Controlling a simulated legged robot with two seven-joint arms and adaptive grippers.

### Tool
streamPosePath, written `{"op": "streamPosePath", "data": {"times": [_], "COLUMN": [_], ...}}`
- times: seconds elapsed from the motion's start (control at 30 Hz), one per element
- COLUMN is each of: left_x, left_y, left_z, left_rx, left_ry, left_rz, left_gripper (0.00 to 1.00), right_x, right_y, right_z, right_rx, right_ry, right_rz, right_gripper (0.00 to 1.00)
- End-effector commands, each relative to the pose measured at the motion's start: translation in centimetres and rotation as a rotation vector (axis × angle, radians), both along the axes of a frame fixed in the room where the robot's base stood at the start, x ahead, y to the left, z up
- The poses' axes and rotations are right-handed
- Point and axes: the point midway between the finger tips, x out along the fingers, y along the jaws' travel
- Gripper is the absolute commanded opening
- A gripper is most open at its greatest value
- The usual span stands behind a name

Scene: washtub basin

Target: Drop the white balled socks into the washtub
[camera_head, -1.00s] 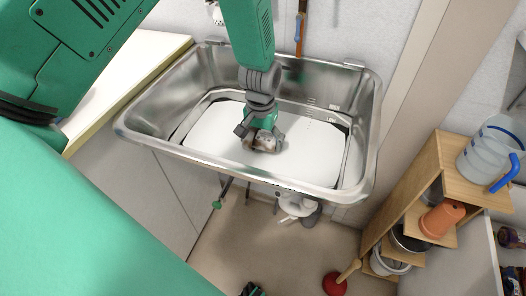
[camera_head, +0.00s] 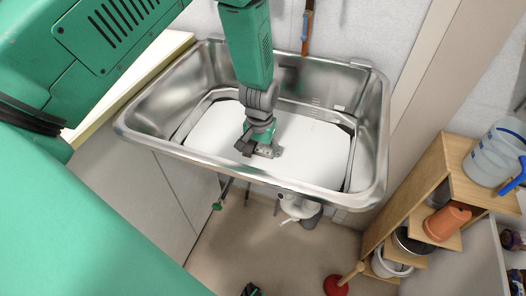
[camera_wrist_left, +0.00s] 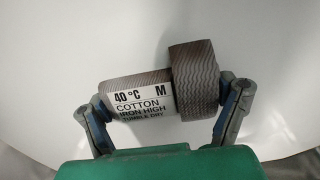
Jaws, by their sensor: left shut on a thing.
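The washtub (camera_head: 372,150) is a steel basin with a pale, flat white surface inside it. My left gripper (camera_head: 258,150) reaches down over the basin, above this white surface; I cannot tell the exact height. In the left wrist view its fingers (camera_wrist_left: 165,108) are shut on a rolled, ribbed grey-brown bundle (camera_wrist_left: 194,78) with a white care label. It looks like balled socks, though it is not white here. In the head view the bundle is mostly hidden by the gripper. No other socks show. My right gripper is not in view.
A wooden shelf (camera_head: 455,180) at the right holds a clear jug with a blue handle (camera_head: 497,150) and a terracotta pot (camera_head: 446,222). A red plunger (camera_head: 336,285) stands on the floor. Pipework (camera_head: 299,208) hangs under the basin. A pale counter (camera_head: 120,95) adjoins its left side.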

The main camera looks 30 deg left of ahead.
Motion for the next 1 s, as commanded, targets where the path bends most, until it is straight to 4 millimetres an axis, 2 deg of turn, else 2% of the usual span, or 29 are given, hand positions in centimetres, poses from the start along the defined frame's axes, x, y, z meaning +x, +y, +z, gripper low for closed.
{"op": "streamPosePath", "data": {"times": [0.03,0.07,0.1,0.13,0.4,0.53,1.0], "left_x": [0.0,0.0,0.0,0.0,0.1,0.1,0.1], "left_y": [-0.2,-0.2,-0.3,-0.3,-0.3,-0.1,-0.3], "left_z": [0.1,0.1,0.2,0.2,0.4,1.6,11.4], "left_rx": [0.002,0.002,0.003,0.004,0.005,0.002,0.005], "left_ry": [-0.001,-0.001,-0.001,-0.001,-0.002,-0.004,-0.003], "left_rz": [-0.002,-0.002,-0.002,-0.002,-0.002,-0.001,-0.001], "left_gripper": [0.52,0.83,0.97,1.00,1.00,1.00,1.00], "right_x": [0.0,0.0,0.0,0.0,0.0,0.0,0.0], "right_y": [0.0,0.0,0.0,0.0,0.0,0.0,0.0], "right_z": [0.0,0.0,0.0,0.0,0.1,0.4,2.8], "right_rx": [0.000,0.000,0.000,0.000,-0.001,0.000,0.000], "right_ry": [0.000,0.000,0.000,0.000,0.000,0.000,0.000], "right_rz": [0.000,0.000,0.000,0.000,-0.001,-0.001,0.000], "right_gripper": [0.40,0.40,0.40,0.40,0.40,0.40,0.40]}}
